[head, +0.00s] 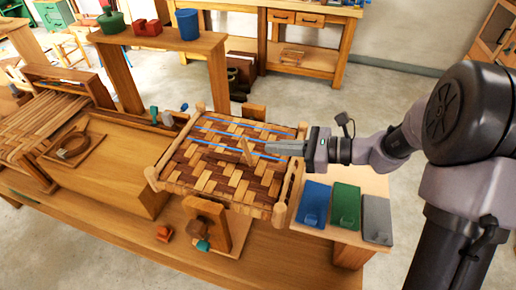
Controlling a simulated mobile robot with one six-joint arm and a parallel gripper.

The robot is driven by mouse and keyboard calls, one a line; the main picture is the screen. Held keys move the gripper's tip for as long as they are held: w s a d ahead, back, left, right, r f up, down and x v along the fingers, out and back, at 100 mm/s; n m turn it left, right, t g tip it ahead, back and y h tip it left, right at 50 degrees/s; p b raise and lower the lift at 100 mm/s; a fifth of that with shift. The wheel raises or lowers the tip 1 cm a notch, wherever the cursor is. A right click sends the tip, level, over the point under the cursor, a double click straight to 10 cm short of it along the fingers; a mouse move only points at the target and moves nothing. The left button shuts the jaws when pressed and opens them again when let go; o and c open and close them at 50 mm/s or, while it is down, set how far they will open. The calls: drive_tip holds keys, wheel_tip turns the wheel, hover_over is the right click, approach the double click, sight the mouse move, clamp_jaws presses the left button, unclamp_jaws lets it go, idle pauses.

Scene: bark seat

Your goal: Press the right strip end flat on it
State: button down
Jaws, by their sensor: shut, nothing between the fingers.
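The woven bark seat (215,184) is a checkered panel of light and dark strips in a pale wooden frame on the bench. The nearer strip's right end (280,158) shows just below my gripper's fingers, close to the right rail (290,180). My gripper (268,149) reaches in from the right, shut and empty, over the seat's right side. Whether it touches the strip I cannot tell. A thin wooden stick (246,151) stands tilted in the weave left of the fingertips.
Blue (313,203), green (346,207) and grey (377,220) trays lie on a side board at the right. A clamp-like wooden block (206,222) stands at the seat's front edge. A shelf (165,40) rises behind, and a wooden box (105,165) is at the left.

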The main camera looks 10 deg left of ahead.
sight(245, 146)
drive_tip(key=b+x, duration=0.1)
drive_tip(key=x, duration=0.4)
drive_tip(key=shift+a, duration=0.2)
